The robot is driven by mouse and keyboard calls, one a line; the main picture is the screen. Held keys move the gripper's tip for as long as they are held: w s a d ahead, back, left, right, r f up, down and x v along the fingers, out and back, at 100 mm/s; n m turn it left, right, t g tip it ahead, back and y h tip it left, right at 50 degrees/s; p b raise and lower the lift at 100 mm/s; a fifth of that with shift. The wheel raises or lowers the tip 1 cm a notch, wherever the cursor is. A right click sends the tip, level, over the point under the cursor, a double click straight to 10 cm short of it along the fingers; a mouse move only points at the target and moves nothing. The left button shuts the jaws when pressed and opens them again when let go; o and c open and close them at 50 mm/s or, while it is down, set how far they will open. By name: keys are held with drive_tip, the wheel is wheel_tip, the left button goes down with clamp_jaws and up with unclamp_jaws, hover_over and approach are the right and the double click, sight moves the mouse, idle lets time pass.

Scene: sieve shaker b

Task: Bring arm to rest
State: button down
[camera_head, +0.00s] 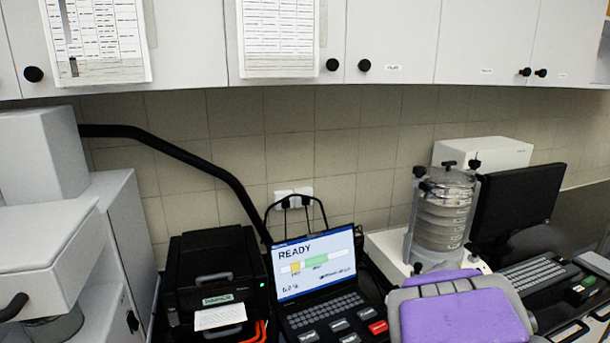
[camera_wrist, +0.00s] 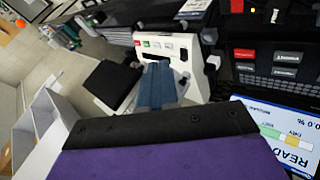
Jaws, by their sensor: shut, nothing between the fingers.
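My gripper (camera_wrist: 155,128) shows in the wrist view as a purple body with a dark front edge, filling the bottom of the picture. It is shut and holds nothing. In the head view, a purple and grey part of my arm (camera_head: 465,318) is at the bottom right of centre, low in front of the sieve shaker. The sieve shaker (camera_head: 442,215) has a stack of clear and metal sieves clamped between posts on a white base. The purple part hides the lower front of that base.
A laptop-like screen (camera_head: 318,265) reading READY stands left of my arm, beside a black case (camera_head: 215,275). A dark monitor (camera_head: 518,205) and keyboard (camera_head: 535,275) are at right. Wall cabinets (camera_head: 395,35) hang above. In the wrist view, a white device (camera_wrist: 178,50) lies beyond my gripper.

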drive_tip(key=s+a+f+g+y, duration=0.1)
drive_tip(key=s+a+g+y, duration=0.1)
drive_tip(key=s+a, duration=0.4)
drive_tip(key=s+a+f+m+g+y, duration=0.1)
drive_tip(key=s+a, duration=0.5)
drive_tip(key=s, duration=0.9)
drive_tip(key=s+a+f+g+y, duration=0.2)
drive_tip(key=s+a, duration=0.5)
drive_tip(key=s, duration=0.4)
drive_tip(key=g+y+b, duration=0.1)
drive_tip(key=g, duration=0.1)
drive_tip(key=shift+f+m+g+y, duration=0.3)
drive_tip(key=shift+f+m+y, duration=0.05)
drive_tip(key=shift+m+y, duration=0.05)
